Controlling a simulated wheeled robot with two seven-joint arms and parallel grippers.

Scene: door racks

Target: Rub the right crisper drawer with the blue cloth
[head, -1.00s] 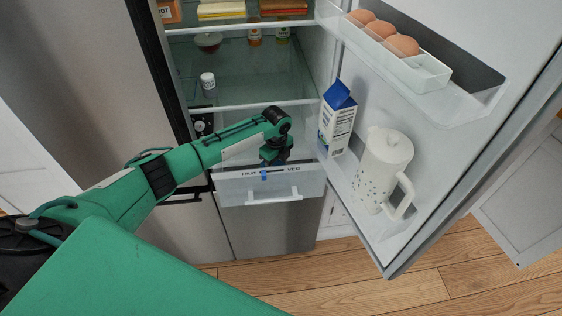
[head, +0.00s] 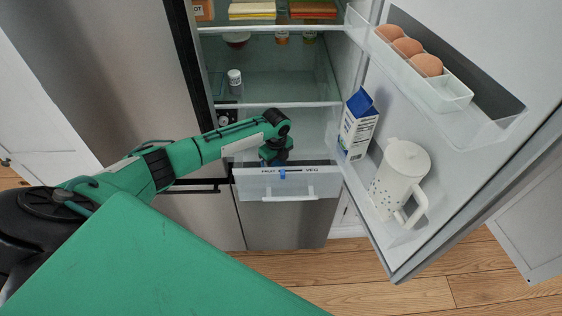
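A translucent crisper drawer (head: 252,188) with a white handle and a fruit/veg label with a blue slider is low in the fridge, in the head view. It is the only crisper drawer I can make out. My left gripper (head: 274,157) points down at the drawer's top edge, left of its middle. Its dark fingers are small and partly hidden, so I cannot tell whether they are open or hold anything. I cannot make out a blue cloth. My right gripper is not in view.
The open fridge door at right holds a milk carton (head: 358,126), a white speckled pitcher (head: 400,176) and an egg tray (head: 440,90). Shelves above the drawer hold a small white bottle (head: 235,77) and a bowl (head: 237,40). Wooden floor (head: 380,297) lies below.

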